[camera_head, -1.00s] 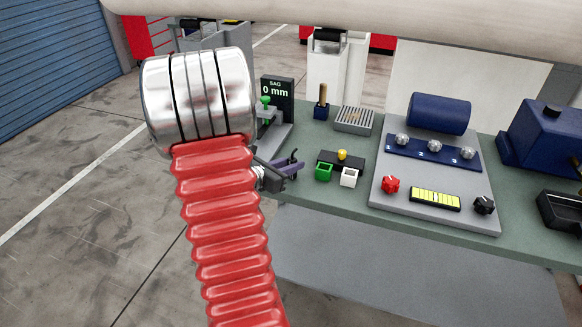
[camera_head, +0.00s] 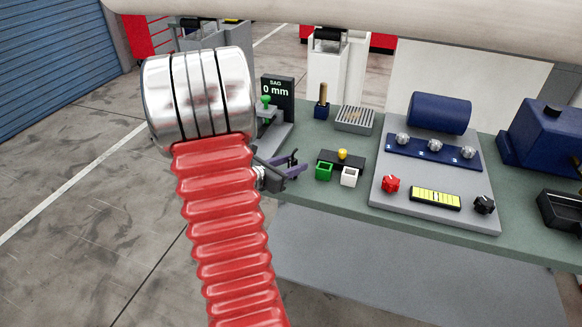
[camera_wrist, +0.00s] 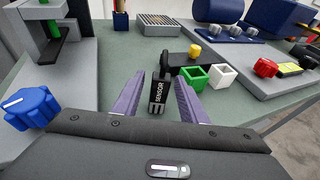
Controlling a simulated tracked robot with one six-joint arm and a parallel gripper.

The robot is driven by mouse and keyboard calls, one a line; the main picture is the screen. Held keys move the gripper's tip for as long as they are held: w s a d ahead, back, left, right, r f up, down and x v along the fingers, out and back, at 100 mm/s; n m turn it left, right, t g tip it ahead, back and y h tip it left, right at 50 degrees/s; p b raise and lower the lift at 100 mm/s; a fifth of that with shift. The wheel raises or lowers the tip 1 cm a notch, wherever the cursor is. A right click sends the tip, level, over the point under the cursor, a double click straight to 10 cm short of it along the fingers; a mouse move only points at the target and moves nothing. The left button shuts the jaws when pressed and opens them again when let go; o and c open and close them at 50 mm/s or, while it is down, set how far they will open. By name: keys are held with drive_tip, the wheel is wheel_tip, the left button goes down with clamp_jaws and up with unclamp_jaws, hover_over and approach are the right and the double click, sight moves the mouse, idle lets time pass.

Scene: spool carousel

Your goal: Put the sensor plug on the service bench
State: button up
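The sensor plug (camera_wrist: 160,92) is a small black block with white SENSOR lettering and a dark stem. In the wrist view it stands between the two purple fingers of my gripper (camera_wrist: 158,84), with a gap on either side. My gripper (camera_head: 297,163) is open. In the head view it is at the left front part of the green service bench (camera_head: 338,204). Whether the plug touches the bench top is hard to tell. The plug is not clearly distinguishable in the head view.
A yellow-knobbed black block (camera_head: 342,156) with green (camera_head: 324,172) and white (camera_head: 349,177) sockets lies just beyond my gripper. A grey stand with a SAG display (camera_head: 276,90) is to its left. A grey control panel (camera_head: 400,211) is at right. A blue knob (camera_wrist: 31,107) is near left.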

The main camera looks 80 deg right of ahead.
drive_tip(key=v, duration=1.2)
idle(0.4)
idle(0.3)
drive_tip(key=w+a+r+m+t+y, duration=0.3)
drive_tip(key=w+a+m+t+y, duration=0.1)
drive_tip(key=a, duration=1.1)
drive_tip(key=w+a+r+m+t+y, duration=0.3)
drive_tip(key=w+a+m+t+y, duration=0.1)
drive_tip(key=a, duration=1.2)
drive_tip(key=w+a+r+m+t+y, duration=0.3)
drive_tip(key=w+a+m+t+y, duration=0.1)
drive_tip(key=a, duration=1.1)
drive_tip(key=shift+w+y, duration=0.2)
drive_tip(key=shift+y, duration=0.2)
